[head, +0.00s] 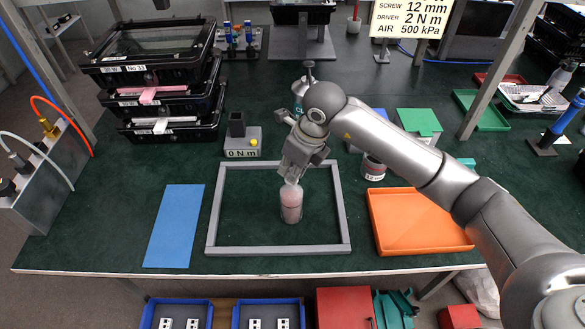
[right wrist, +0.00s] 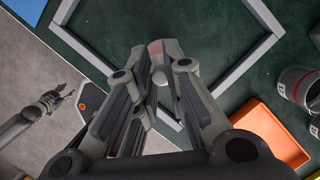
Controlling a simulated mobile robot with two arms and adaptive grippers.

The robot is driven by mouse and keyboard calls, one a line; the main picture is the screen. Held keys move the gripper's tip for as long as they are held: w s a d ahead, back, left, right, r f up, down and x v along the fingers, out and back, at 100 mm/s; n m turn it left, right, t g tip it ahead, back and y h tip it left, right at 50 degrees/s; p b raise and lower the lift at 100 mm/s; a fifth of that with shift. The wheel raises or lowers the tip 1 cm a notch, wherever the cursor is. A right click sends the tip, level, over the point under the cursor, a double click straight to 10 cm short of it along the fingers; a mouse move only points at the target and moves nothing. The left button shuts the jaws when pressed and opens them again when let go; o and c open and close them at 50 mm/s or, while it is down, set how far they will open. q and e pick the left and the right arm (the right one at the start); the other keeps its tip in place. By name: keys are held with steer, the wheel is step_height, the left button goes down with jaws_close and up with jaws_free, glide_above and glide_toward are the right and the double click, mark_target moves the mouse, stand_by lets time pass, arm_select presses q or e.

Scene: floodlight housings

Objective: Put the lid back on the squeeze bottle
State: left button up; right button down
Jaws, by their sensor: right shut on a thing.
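The squeeze bottle (head: 291,207), translucent with pinkish contents, stands upright inside the grey frame. My right gripper (head: 292,178) is directly above it, pointing down, and is shut on the pale lid (head: 291,183) at the bottle's top. The fingers hide most of the lid, and I cannot tell whether it is seated or just above the neck. In the right wrist view the bottle (right wrist: 157,52) shows just beyond my right fingertips (right wrist: 158,82). My left gripper (right wrist: 62,97) shows small in the right wrist view, off the table over the floor; its jaws are too small to read.
The grey frame (head: 214,212) surrounds the bottle. A blue mat (head: 174,225) lies to its left and an orange tray (head: 415,222) to its right. Behind are a grey torque block (head: 243,143), a can (head: 373,168) and stacked black cases (head: 150,70).

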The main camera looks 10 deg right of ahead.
stand_by(0.3)
steer(key=c, duration=1.4)
jaws_free()
steer(key=o, duration=0.5)
steer(key=shift+c, duration=0.2)
steer(key=shift+r, duration=0.15)
steer(key=shift+r+p, duration=1.8)
steer(key=shift+r, duration=1.6)
jaws_close()
